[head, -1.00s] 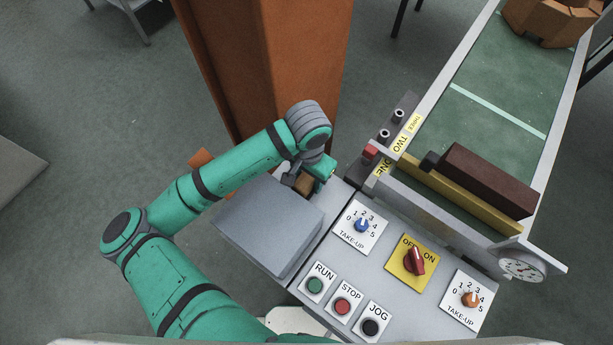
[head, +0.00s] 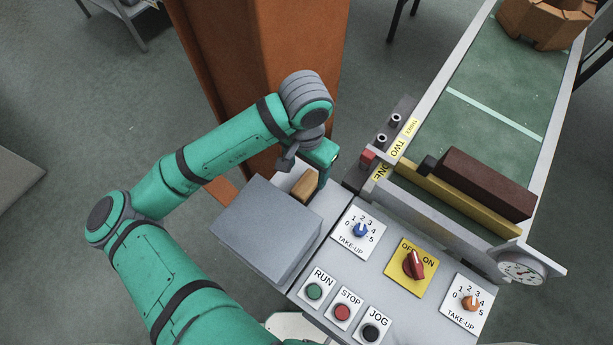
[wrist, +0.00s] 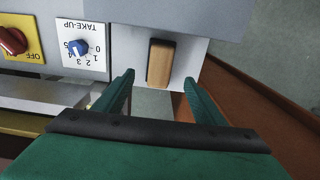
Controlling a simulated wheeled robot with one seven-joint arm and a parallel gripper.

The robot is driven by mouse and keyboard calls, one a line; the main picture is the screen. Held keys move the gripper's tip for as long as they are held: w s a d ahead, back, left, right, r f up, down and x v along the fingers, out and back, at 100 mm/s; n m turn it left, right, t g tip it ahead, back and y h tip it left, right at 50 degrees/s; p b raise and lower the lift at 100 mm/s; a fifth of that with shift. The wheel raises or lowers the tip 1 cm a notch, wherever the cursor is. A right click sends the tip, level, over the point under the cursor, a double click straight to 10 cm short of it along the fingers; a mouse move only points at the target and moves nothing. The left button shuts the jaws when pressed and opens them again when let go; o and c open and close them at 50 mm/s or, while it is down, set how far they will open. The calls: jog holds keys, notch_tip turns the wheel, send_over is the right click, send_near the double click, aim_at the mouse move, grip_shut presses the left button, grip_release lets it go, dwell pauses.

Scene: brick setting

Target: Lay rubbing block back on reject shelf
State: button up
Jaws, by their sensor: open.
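The rubbing block (head: 306,186), a tan wooden block with a dark underside, lies on a light grey shelf surface (head: 325,202) beside the grey box. In the wrist view the block (wrist: 160,63) stands just beyond the fingertips, roughly midway between them, and the pale shelf (wrist: 132,40) shows around it. My gripper (wrist: 159,80) is open and empty, with its two teal fingers apart. In the head view my gripper (head: 319,156) is above and behind the block, clear of it. Its fingertips are partly hidden there.
A grey box (head: 265,228) stands just left of the block. The control panel with knobs and buttons (head: 370,265) is to the right and front. A conveyor (head: 490,90) with a yellow bar and dark brick lies further right. A rust-orange column (head: 260,60) stands behind the arm.

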aim_at(306, 182)
jog(key=shift+r, duration=1.8)
